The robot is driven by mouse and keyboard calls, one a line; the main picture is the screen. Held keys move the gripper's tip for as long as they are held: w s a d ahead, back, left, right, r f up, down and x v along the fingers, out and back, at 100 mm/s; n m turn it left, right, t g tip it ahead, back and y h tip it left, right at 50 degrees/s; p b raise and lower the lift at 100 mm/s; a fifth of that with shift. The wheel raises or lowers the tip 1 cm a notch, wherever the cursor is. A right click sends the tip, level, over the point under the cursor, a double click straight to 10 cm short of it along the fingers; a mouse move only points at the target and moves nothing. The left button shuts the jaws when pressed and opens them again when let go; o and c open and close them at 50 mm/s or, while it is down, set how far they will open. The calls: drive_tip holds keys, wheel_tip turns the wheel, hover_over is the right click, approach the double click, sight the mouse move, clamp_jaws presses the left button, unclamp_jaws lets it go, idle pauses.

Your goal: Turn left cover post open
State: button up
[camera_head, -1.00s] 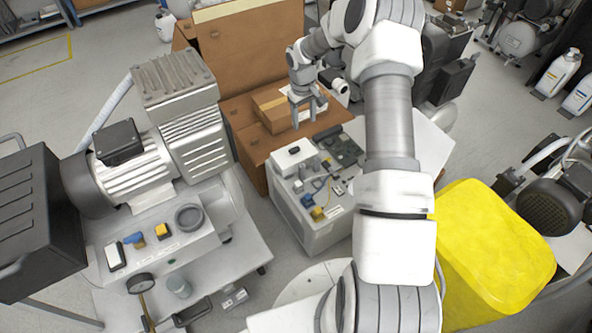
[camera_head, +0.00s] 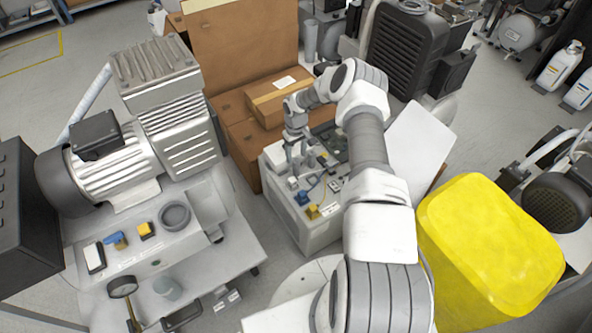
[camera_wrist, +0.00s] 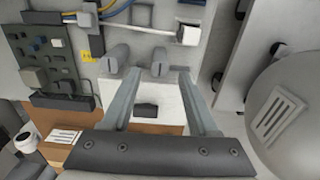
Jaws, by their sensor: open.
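The open white compressor unit (camera_head: 318,232) stands in front of the cardboard boxes, with a green circuit board and small parts on top. In the wrist view, two short grey posts stand at the edge of its white panel (camera_wrist: 165,92): one post (camera_wrist: 114,57) lies outside my left finger, the other post (camera_wrist: 158,62) lies between my fingertips in the picture. I cannot tell which is the left cover post, nor whether my fingers touch either. My gripper (camera_wrist: 158,74) is open and empty, pointing down over the unit; it also shows in the head view (camera_head: 296,156).
A cardboard box (camera_head: 283,100) lies behind the unit. A white panel (camera_head: 420,142) leans at its right, near a yellow bin (camera_head: 490,240). A large motor compressor (camera_head: 120,165) stands on a cart at left. A white cable connector (camera_wrist: 188,35) lies close beyond my fingertips.

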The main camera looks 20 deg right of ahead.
sight(296, 168)
wheel_tip(296, 168, down, 8)
drive_tip(key=shift+f+b, duration=0.15)
drive_tip(key=shift+b, duration=0.95)
clamp_jaws()
